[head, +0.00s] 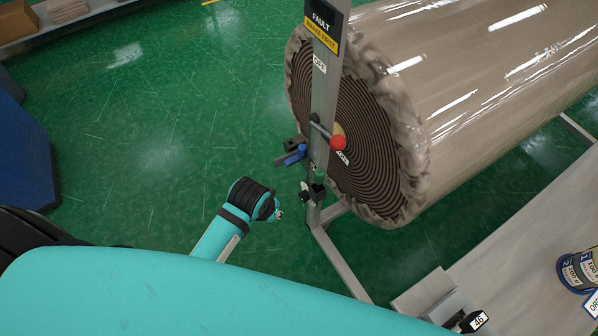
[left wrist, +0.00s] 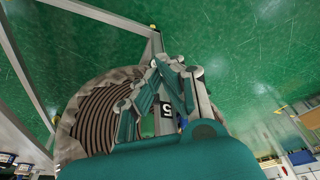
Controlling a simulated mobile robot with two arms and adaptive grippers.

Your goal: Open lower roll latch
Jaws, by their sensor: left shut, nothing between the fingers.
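A large wrapped roll (head: 470,85) lies behind an upright metal post (head: 325,100). On the post are a lever with a red knob (head: 338,143) and, lower down, a blue-handled latch (head: 292,156). A small dark fitting (head: 312,192) sits below it. My teal left arm comes in from the lower left, its black wrist joint (head: 250,197) left of the post. In the left wrist view, my left gripper (left wrist: 172,66) is shut and empty in front of the post and the roll's spiral end (left wrist: 93,118). Its fingers are unclear in the head view. My right gripper is out of view.
A metal base bar (head: 340,262) runs along the floor from the post's foot. The green floor (head: 160,130) left of the post is mostly clear.

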